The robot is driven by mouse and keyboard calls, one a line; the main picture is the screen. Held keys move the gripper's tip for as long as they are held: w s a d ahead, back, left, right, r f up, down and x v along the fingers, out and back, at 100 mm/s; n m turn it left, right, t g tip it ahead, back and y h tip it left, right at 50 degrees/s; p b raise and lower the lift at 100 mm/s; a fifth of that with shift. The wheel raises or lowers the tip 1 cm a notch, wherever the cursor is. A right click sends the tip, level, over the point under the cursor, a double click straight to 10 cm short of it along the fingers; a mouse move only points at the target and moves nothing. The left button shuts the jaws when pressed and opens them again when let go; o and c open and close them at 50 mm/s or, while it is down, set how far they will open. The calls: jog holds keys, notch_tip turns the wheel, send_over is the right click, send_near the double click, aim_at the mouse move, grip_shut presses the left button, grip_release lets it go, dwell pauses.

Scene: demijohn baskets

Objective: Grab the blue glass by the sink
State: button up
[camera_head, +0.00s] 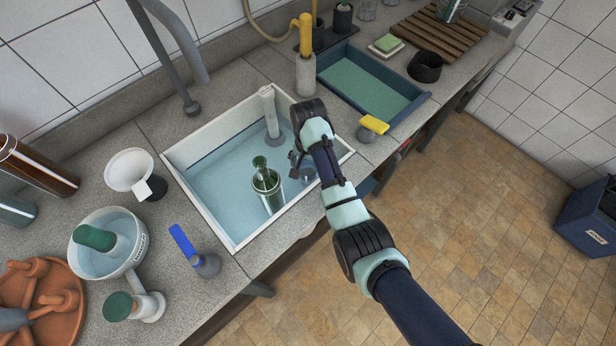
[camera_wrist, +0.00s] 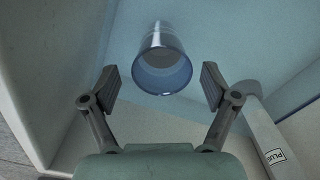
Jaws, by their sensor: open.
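The blue glass (camera_wrist: 163,72) shows in the wrist view as a clear, blue-tinted tumbler with its round rim toward the camera. It is in the sink (camera_head: 205,205), which has a white rim and a pale blue inside. My gripper (camera_wrist: 161,86) is open, with one finger on each side of the glass and a visible gap to each. In the head view my gripper (camera_head: 299,166) reaches down into the right part of the sink. The glass is mostly hidden there by my arm and hard to make out.
A white plug tube (camera_head: 269,112) stands at the sink's back. A yellow-topped item (camera_head: 373,126) and a blue tray (camera_head: 370,88) lie to the right.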

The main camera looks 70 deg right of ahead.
aim_at(308, 173)
notch_tip(308, 173, down, 5)
jog(key=b, duration=0.2)
jog(key=shift+f+b, duration=0.1)
jog(key=shift+b, duration=0.25)
jog(key=shift+w, duration=0.1)
jog(key=c, duration=1.4)
